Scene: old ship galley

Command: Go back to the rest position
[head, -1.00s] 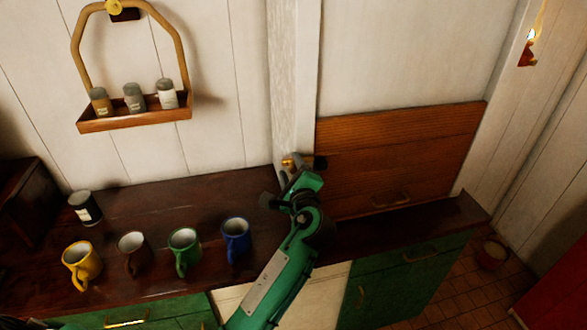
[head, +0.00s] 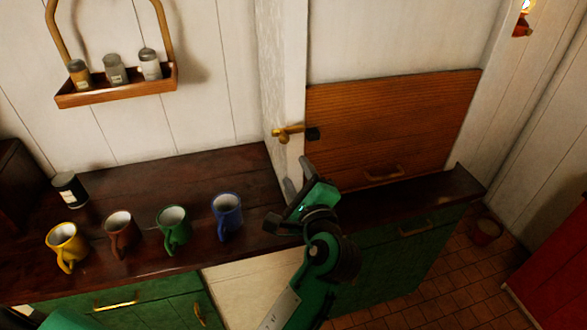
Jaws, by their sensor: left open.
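My left gripper (head: 293,192) is open and empty, on a green arm that rises from the bottom middle. It is above the dark wooden counter (head: 225,165), to the right of the blue mug (head: 227,216). It is below and apart from a brass latch (head: 287,133) on the white post. The latch lies about level, beside a dark catch on the wooden panel (head: 390,125). The panel stands upright against the wall. My right gripper is not in view.
A yellow mug (head: 66,243), a brown mug (head: 121,228) and a green mug (head: 173,226) stand left of the blue one. A dark labelled jar (head: 70,190) stands behind. A hanging shelf (head: 120,88) holds several shakers.

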